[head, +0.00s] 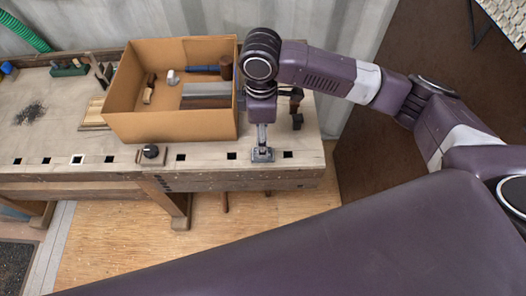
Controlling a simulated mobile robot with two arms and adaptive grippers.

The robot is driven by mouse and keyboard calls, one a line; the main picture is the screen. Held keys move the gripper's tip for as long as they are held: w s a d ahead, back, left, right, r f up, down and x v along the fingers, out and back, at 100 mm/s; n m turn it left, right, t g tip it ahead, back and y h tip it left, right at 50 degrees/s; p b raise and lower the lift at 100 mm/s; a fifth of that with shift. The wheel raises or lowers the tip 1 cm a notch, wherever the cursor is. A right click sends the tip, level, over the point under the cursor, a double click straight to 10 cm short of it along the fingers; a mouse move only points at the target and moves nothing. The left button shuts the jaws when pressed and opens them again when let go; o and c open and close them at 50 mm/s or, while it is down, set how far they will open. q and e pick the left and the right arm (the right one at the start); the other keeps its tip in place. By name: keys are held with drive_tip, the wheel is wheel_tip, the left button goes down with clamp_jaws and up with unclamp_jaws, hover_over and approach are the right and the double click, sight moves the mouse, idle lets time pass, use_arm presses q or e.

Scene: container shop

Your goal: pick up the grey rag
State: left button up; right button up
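A flat grey piece (207,96) lies in the cardboard box (170,126) on the workbench, against the right part of its floor. It looks lighter at the back and darker at the front, and may be the grey rag; I cannot tell if it is cloth. My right arm comes in from the right, and its wrist hangs just outside the box's right wall. My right gripper (262,154) points down over the bench's front edge, apart from the grey piece. It shows edge-on, so its opening is unclear. My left gripper is not in view.
The box also holds a dark-headed mallet (225,68) and small tools. A black knob (150,151) sits on the workbench (50,150) in front of the box. Dark shavings (30,113) lie at left. Dark items (297,105) stand right of my wrist.

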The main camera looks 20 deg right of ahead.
wheel_tip(320, 180, down, 7)
drive_tip(key=shift+d+f+p, duration=0.1)
drive_tip(key=shift+p, duration=0.35)
drive_tip(key=shift+c, duration=0.5)
drive_tip(key=c, duration=1.1)
drive_tip(key=shift+o, duration=0.2)
wheel_tip(320, 180, up, 20)
drive_tip(key=shift+b, duration=0.35)
